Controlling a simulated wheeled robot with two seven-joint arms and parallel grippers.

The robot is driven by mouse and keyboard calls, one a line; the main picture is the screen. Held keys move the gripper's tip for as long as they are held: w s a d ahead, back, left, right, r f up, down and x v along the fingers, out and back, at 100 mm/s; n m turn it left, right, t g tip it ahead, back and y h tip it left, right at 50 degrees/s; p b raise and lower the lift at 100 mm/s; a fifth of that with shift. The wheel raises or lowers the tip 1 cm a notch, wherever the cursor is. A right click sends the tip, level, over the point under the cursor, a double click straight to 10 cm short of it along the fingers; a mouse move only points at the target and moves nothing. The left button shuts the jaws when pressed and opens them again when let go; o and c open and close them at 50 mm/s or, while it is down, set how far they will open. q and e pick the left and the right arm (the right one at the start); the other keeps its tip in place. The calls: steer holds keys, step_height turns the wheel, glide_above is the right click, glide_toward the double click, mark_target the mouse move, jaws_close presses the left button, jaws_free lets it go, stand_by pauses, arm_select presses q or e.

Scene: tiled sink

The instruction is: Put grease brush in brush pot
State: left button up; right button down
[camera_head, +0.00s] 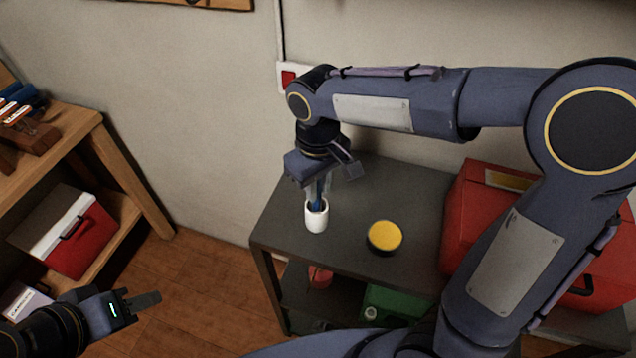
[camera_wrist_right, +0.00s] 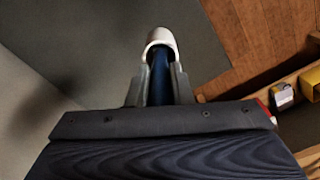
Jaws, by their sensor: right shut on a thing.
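The brush pot (camera_head: 316,217) is a small white cup standing upright near the left edge of the dark grey table. The grease brush (camera_head: 318,194) shows as a blue handle, upright, with its lower part inside the pot's mouth. My right gripper (camera_head: 318,187) is above the pot, pointing down and shut on the brush handle. In the right wrist view the blue brush (camera_wrist_right: 159,80) sits between the fingers, and the white pot (camera_wrist_right: 161,38) surrounds its far end. The brush's lower end is hidden in the pot. My left gripper (camera_head: 142,301) is at the lower left, away from the table, and appears empty.
A yellow-topped round tin (camera_head: 384,236) stands right of the pot. A red toolbox (camera_head: 480,215) takes up the table's right side. A green box (camera_head: 390,306) is on the lower shelf. A wooden shelf (camera_head: 70,135) stands at left. The wall is close behind the table.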

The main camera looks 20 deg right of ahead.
steer(key=shift+f, duration=0.15)
steer(key=c, duration=1.3)
jaws_free()
step_height(320, 180, up, 12)
steer(key=shift+r, duration=0.2)
steer(key=s+d+f+m+t+y, duration=0.2)
steer(key=s+d+f+m, duration=0.1)
steer(key=s, duration=0.5)
steer(key=s+d+f+m+t+y, duration=0.1)
steer(key=s+d+f+m+t, duration=0.2)
steer(key=s+d+f, duration=0.3)
steer(key=shift+s+f+m+t+y, duration=0.35)
steer(key=shift+s+f, duration=0.25)
steer(key=shift+s, duration=0.35)
